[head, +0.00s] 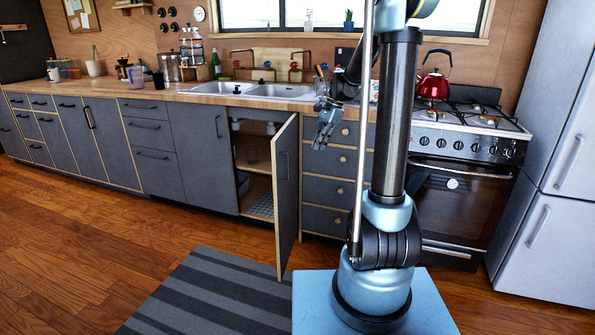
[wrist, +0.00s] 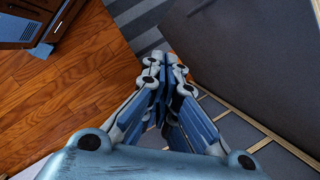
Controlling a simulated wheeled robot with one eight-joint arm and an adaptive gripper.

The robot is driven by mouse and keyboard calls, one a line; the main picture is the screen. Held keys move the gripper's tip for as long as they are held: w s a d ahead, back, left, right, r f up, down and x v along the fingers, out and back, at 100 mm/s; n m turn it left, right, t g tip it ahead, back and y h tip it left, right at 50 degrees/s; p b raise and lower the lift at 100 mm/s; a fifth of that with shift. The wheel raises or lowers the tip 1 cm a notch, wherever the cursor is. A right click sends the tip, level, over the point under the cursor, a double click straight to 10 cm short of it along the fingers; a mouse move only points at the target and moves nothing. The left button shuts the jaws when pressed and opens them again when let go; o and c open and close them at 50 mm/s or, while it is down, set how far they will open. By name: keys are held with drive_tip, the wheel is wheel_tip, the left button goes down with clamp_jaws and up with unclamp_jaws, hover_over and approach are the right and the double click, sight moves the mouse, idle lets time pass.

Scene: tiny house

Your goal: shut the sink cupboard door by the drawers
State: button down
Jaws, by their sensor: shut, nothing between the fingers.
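The sink cupboard door (head: 287,185) stands wide open in the head view, swung out from the cupboard below the sink. It has a dark grey face, a pale wood edge and a bar handle. The cupboard interior (head: 256,165) shows to its left, and the drawers (head: 326,190) with round knobs are to its right. My gripper (head: 325,125) is in front of the top drawer, right of the door's upper edge, with a gap between them. In the wrist view my gripper (wrist: 166,68) is shut and empty. A large dark panel (wrist: 250,55), apparently the door, fills the upper right there.
A striped grey mat (head: 215,290) lies on the wooden floor before the cupboard. The oven (head: 460,190) and fridge (head: 555,180) stand at the right. The sink (head: 270,91) and wooden counter are above the cupboard. Open floor (head: 90,240) lies to the left.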

drive_tip(key=w+a+f+m, duration=0.1)
drive_tip(key=a+f, duration=0.7)
drive_tip(key=f, duration=0.3)
drive_tip(key=shift+a+f+y, duration=0.2)
drive_tip(key=shift+a+y, duration=0.05)
drive_tip(key=shift+y, duration=0.05)
drive_tip(key=shift+w, duration=0.15)
idle(0.4)
